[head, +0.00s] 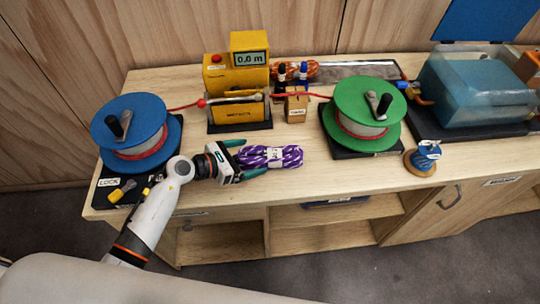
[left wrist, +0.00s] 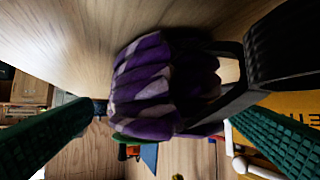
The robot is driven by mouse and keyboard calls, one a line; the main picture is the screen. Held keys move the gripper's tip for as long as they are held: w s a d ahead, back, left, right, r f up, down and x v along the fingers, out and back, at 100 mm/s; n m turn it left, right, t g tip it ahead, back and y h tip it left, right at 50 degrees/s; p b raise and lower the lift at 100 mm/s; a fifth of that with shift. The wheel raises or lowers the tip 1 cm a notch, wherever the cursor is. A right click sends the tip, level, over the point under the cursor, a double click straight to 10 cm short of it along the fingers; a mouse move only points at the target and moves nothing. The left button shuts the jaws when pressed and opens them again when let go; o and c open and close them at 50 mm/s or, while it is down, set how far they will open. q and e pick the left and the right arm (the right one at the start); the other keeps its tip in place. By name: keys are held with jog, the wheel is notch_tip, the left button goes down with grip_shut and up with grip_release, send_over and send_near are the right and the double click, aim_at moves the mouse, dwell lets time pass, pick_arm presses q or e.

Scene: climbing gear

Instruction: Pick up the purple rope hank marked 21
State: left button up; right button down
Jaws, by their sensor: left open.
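The purple and white rope hank (head: 285,156) lies on the wooden bench top, with a pale band or label around its middle. The number on it is too small to read. In the left wrist view the hank (left wrist: 140,90) is close in front of the camera, between the two green fingers. My left gripper (head: 244,159) is open at the hank's left end, its fingers apart on either side of that end. I cannot tell whether the fingers touch it. My right gripper is not in view.
A blue reel (head: 145,112) stands left, a green reel (head: 350,95) right. Behind the hank are a yellow meter (head: 218,80) and a small wooden block (head: 296,115). A blue spool (head: 427,152) sits farther right. The bench front edge is close below the hank.

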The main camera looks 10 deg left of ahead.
pick_arm(q)
jog(key=shift+r, duration=0.1)
jog(key=c, duration=1.3)
